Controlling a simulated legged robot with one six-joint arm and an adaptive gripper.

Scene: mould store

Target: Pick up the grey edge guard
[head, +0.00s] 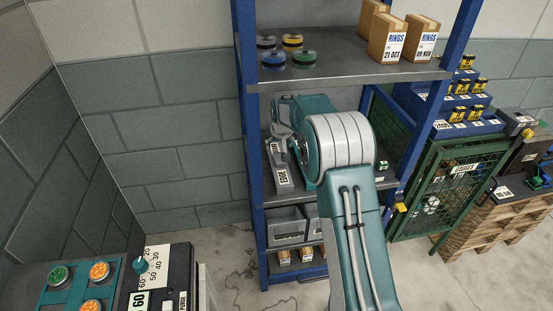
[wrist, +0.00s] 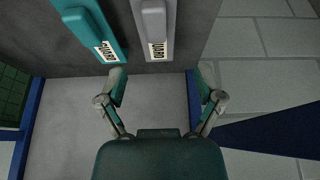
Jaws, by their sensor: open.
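The grey edge guard (head: 281,174) lies on the middle shelf of the blue rack, with a white label at its near end. In the wrist view the grey edge guard (wrist: 154,22) lies just beyond my open fingertips, roughly in line with the gap between them. My gripper (wrist: 162,78) is empty and apart from it. In the head view my gripper (head: 279,138) shows in part beside the guard, its fingers hard to make out.
Blue rack posts (head: 248,120) flank the shelf. The upper shelf (head: 340,73) holds coloured rings and cardboard boxes above my arm. Grey bins (head: 288,227) stand below. A green mesh cage (head: 440,205) is at right, and a control panel (head: 165,285) at front left.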

